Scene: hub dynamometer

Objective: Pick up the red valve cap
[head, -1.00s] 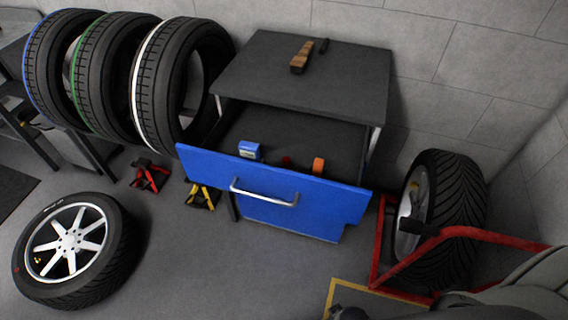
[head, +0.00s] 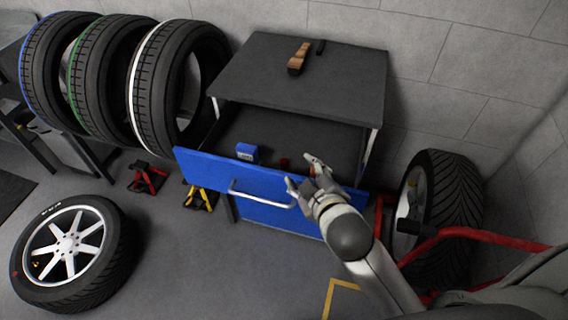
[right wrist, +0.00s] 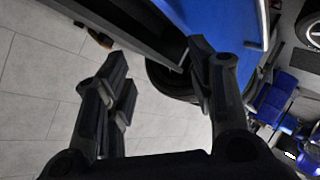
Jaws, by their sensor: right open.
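A small dark red object (head: 284,162), which looks like the red valve cap, lies inside the open drawer of the blue cabinet (head: 230,172). My right gripper (head: 303,171) is open and empty at the drawer's front, just right of the red object and apart from it in the picture. Its two spread fingers also show in the right wrist view (right wrist: 158,75), with the blue drawer front (right wrist: 228,25) beyond; I cannot make out the red object there. My left gripper is not in view.
A blue box-like item (head: 246,152) is in the drawer at left. An orange item (head: 312,169) is mostly hidden by my right gripper. The dark cabinet top (head: 260,75) overhangs the drawer. A red-framed stand (head: 480,237) holds a tire at right.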

